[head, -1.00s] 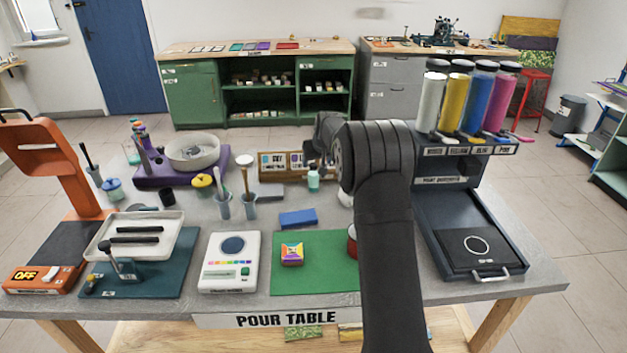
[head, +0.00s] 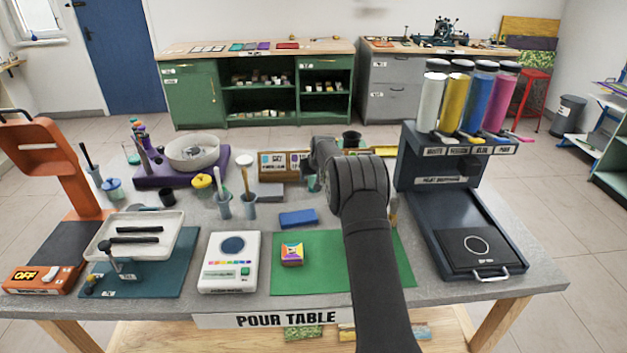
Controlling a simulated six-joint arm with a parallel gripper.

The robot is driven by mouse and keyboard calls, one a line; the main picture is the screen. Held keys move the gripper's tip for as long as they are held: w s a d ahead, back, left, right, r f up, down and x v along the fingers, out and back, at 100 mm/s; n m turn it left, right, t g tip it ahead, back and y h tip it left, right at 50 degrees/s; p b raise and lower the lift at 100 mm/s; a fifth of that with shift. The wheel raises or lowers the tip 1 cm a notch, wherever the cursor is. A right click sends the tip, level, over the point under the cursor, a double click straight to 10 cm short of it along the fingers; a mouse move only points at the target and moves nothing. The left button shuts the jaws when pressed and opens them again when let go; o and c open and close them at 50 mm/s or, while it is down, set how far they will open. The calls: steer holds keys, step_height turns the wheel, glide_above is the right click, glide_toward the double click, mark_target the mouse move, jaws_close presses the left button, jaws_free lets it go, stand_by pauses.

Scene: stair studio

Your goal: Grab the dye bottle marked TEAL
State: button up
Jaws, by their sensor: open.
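A small teal bottle (head: 312,184) stands on the grey table in front of the wooden labelled rack. Only a sliver of it shows; my arm's end hides the rest, and no lettering on it can be read. My gripper (head: 314,170) is open, at the bottle's place in the picture. Its fingertips are mostly hidden, so I cannot tell whether they are around the bottle or just above it.
The wooden rack (head: 272,166) with label cards stands just behind. A grey block (head: 270,192), a blue block (head: 298,218) and cups with tools (head: 223,206) are to the left and front. The dark dispenser (head: 458,180) stands to the right.

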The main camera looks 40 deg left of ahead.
steer(key=shift+a+f, duration=0.1)
steer(key=shift+f, duration=0.05)
steer(key=c, duration=1.2)
